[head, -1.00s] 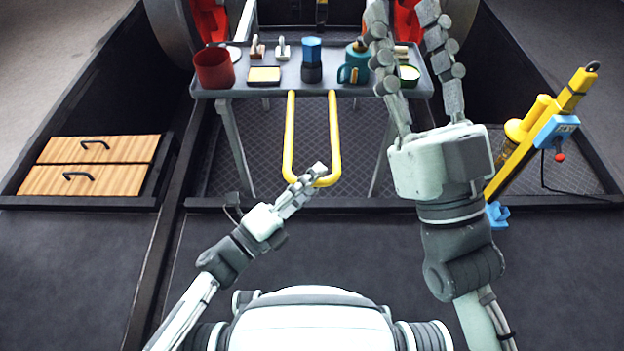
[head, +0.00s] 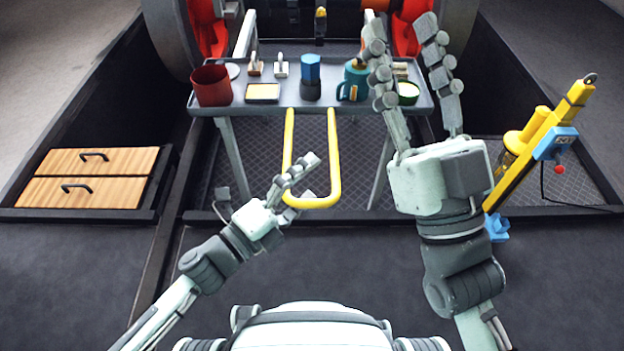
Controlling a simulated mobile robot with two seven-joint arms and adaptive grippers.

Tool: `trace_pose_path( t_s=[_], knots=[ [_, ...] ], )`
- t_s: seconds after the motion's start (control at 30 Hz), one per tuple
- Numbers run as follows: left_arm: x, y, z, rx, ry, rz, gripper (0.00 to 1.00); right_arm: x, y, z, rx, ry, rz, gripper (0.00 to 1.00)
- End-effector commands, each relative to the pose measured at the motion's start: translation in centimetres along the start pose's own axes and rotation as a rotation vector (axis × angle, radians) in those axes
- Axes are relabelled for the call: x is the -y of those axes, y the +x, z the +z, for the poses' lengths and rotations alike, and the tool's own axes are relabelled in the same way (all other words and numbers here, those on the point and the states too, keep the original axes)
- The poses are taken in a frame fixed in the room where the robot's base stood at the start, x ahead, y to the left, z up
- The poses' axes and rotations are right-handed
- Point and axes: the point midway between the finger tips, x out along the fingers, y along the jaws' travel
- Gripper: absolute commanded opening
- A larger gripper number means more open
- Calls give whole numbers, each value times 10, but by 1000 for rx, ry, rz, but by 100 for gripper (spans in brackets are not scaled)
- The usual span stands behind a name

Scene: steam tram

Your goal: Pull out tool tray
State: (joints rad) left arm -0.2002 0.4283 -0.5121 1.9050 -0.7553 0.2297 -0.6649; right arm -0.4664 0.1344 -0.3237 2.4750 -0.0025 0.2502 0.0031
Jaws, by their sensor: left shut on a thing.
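The grey tool tray (head: 285,107) stands on grey legs in the middle of the head view. A yellow U-shaped handle (head: 335,165) reaches from its front edge toward me. My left gripper (head: 305,178) is at the near left corner of this handle, with its fingers around the bar, shut on it. The fingers partly hide that corner. My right gripper (head: 402,38) is open and empty, its fingers pointing away from me over the tray's right end, hiding part of it.
A wooden drawer unit (head: 95,176) is at left. A yellow device (head: 530,135) stands at right. The floor in front is clear.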

Motion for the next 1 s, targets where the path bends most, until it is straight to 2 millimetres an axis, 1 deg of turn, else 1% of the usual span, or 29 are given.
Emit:
trace_pose_path(
  t_s=[0.03, 0.17, 0.33, 0.43, 0.53, 0.77, 1.0],
  knots=[
    [11, 2, 4, 1, 10, -15, 75, 0, 2, -3, -1, 0, 0, 40],
    [9, -3, 4, 1, 9, -15, 68, 0, 1, -1, -1, 0, 0, 40],
    [7, -15, 3, 1, 7, -14, 56, 0, -1, 1, -1, 0, 0, 40],
    [6, -22, 3, 2, 6, -12, 55, 0, -2, 2, -1, 0, 0, 40],
    [6, -29, 3, 1, 5, -13, 57, 0, -3, 3, -1, 0, 0, 40],
    [4, -46, 3, 1, 4, -12, 51, 0, -5, 6, -1, 0, 0, 40],
    [2, -63, 2, 1, 4, -11, 49, 0, -7, 9, -1, 0, 0, 40]
  ],
)
